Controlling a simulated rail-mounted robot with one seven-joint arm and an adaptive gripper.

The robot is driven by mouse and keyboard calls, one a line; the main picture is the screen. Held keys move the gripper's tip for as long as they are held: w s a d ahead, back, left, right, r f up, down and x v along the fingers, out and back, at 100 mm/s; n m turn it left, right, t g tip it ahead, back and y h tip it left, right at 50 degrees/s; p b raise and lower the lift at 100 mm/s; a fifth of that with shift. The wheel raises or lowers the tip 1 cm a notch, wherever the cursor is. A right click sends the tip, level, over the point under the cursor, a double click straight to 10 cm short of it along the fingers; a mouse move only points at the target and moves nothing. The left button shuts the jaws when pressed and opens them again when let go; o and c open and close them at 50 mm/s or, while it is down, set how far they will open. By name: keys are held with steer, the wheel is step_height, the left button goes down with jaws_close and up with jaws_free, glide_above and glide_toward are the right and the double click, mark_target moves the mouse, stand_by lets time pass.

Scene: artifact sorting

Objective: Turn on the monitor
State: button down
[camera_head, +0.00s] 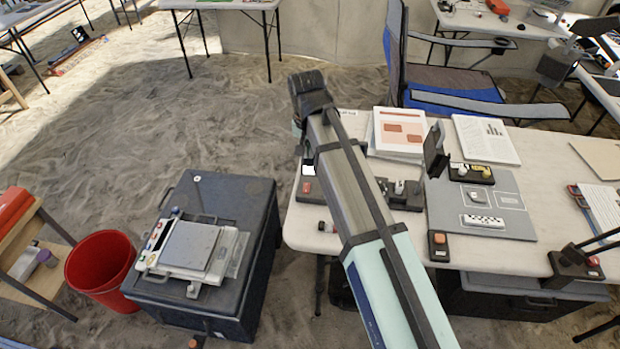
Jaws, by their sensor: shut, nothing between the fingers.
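A thin dark upright panel (435,150) stands on the table behind the grey mat; it may be the monitor, but it is seen nearly edge-on and its screen cannot be read. A small dark box with an orange button (438,240) sits at the table's front edge. Another small box with a red button (307,187) is at the table's left end. My arm rises from the bottom across the table's left part and ends in a dark joint at the upper middle. My gripper's fingers cannot be made out.
The white table (340,228) also holds papers (485,138), a grey mat (440,215) and small devices. A blue chair (455,82) stands behind it. A dark case (240,200) bears a scale (190,245). A red bucket (100,268) is left. Open sand lies behind the case.

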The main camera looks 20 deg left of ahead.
mark_target(310, 184)
steer(key=shift+f, duration=0.1)
steer(key=f+p, duration=0.1)
steer(key=f, duration=0.3)
steer(key=w+f+p, duration=0.1)
steer(key=f, duration=0.4)
steer(key=w+f+p, duration=0.1)
steer(key=f, duration=0.3)
steer(key=shift+w+a+f, duration=0.1)
steer(key=shift+a+f, duration=0.1)
steer(key=shift+f, duration=0.15)
steer(key=shift+w, duration=0.1)
steer(key=shift+w+a+f+g+p, duration=0.1)
steer(key=shift+w+f+g+p, duration=0.05)
steer(key=shift+g+p, duration=0.15)
steer(key=shift+f, duration=0.2)
steer(key=shift+s, duration=0.3)
steer(key=shift+s+d+r, duration=0.2)
steer(key=shift+s+r, duration=0.1)
steer(key=shift+s, duration=0.3)
